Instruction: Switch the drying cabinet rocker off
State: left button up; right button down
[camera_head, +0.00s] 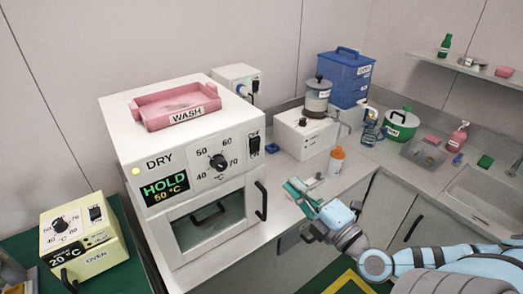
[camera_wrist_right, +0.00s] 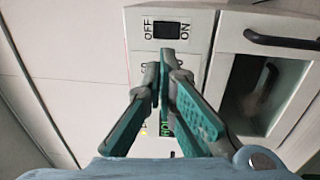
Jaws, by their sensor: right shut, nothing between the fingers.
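The white drying cabinet (camera_head: 190,160) stands on the bench, labelled DRY, with a green display reading HOLD 50 °C (camera_head: 165,189) and a lit yellow lamp (camera_head: 136,171). Its black rocker (camera_head: 255,145) is at the upper right of the front panel, beside the dial (camera_head: 217,162). In the right wrist view the rocker (camera_wrist_right: 167,31) sits between the words OFF and ON; which side is pressed I cannot tell. My right gripper (camera_head: 294,190) is shut and empty, right of the cabinet door and below the rocker. Its fingertips (camera_wrist_right: 166,58) appear just under the rocker in the wrist view, apparently apart from it. My left gripper is out of view.
The door handle (camera_head: 261,200) juts out below the rocker. A pink WASH tray (camera_head: 175,104) lies on top of the cabinet. A yellow-cream oven (camera_head: 82,240) stands at left. An orange-capped white bottle (camera_head: 336,161) and a white hotplate unit (camera_head: 306,135) stand behind my right gripper.

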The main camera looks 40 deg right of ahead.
jog(key=shift+d+f, duration=0.1)
jog(key=shift+f, duration=0.05)
jog(key=b, duration=0.3)
send_near(255, 145)
jog(key=w+p, duration=0.1)
jog(key=w, duration=0.2)
jog(key=w+r+p, duration=0.1)
jog(key=w+p, duration=0.1)
jog(key=w, duration=0.1)
jog(key=shift+w+d+r, duration=0.1)
jog(key=shift+w, duration=0.35)
jog(key=shift+w+f, duration=0.1)
jog(key=shift+f, duration=0.15)
